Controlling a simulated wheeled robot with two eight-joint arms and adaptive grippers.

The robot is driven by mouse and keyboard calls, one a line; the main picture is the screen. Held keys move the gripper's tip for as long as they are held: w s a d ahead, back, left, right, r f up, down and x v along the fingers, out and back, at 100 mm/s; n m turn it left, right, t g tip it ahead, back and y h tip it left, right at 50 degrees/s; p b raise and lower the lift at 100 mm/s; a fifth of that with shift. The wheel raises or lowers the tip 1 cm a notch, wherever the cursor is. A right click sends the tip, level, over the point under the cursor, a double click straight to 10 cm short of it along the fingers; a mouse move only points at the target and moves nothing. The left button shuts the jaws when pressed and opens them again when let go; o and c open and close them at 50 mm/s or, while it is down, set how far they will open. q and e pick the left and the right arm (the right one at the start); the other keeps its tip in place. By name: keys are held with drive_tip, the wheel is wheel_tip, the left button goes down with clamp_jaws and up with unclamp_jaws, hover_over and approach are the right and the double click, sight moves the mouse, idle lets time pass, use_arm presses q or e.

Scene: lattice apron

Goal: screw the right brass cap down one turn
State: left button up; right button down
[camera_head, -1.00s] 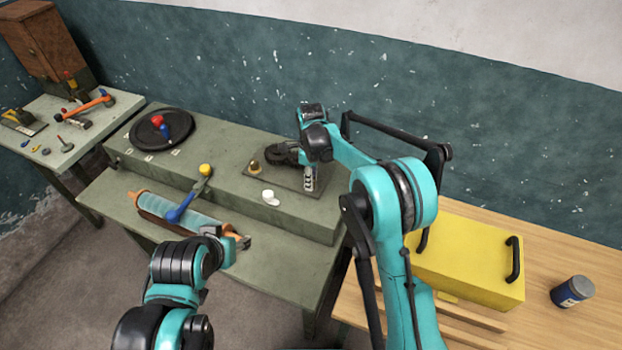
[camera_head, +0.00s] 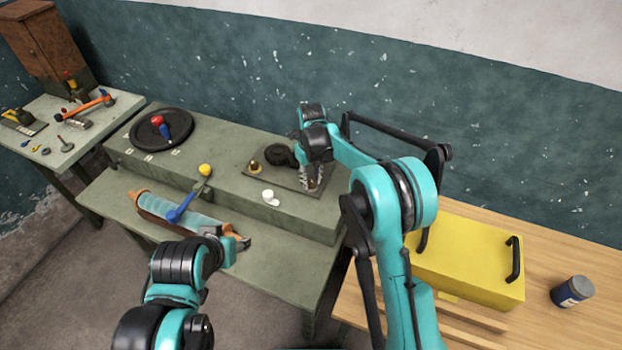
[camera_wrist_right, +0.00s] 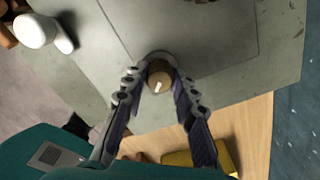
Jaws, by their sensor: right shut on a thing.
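The right brass cap (camera_wrist_right: 159,76) shows in the right wrist view as a round knob with a pale mark on top, on a round base on the grey plate (camera_wrist_right: 205,30). My right gripper (camera_wrist_right: 158,84) has its fingers on either side of the cap and is shut on it. In the head view my right gripper (camera_head: 312,180) is over the right end of the plate and mostly hides this cap. Another brass cap (camera_head: 254,166) stands at the plate's left end. My left gripper (camera_head: 240,243) is by the front bench edge; its jaws are unclear.
A white fitting (camera_head: 269,196) stands in front of the plate. A blue-handled tool (camera_head: 181,208) and a pale blue tube (camera_head: 165,212) lie left. A black round dish (camera_head: 161,129) is at the back left. A yellow box (camera_head: 468,262) stands on the wooden table at right.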

sight(311, 180)
idle(0.4)
drive_tip(key=c, duration=1.2)
unclamp_jaws()
wheel_tip(311, 180, up, 12)
